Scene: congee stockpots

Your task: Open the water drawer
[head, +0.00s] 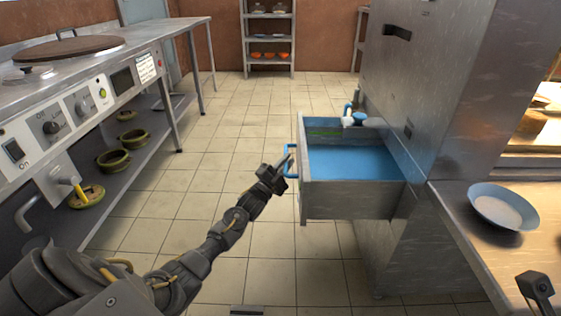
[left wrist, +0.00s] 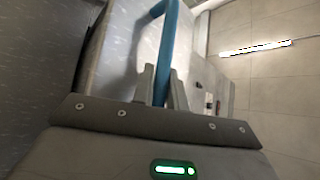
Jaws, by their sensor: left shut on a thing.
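The water drawer (head: 345,200) is a steel box pulled out from the tall steel cabinet, and blue water (head: 350,162) shows inside it. A blue handle (head: 291,150) is on its left-hand front face; the left wrist view shows the handle (left wrist: 168,45) as a blue bar between the fingers. My left gripper (head: 285,168) is shut on this handle, and its fingers show in the left wrist view (left wrist: 162,88). Part of my right gripper (head: 535,286) shows at the lower right, over the wooden counter; its fingertips are not clear.
The steel cabinet (head: 440,80) stands at the right. A blue-rimmed bowl (head: 502,207) is on the counter at the right. A steel worktable (head: 100,70) with knobs stands at the left, with green pots on its lower shelf. The tiled floor between is clear. A shelf rack (head: 269,40) stands at the back.

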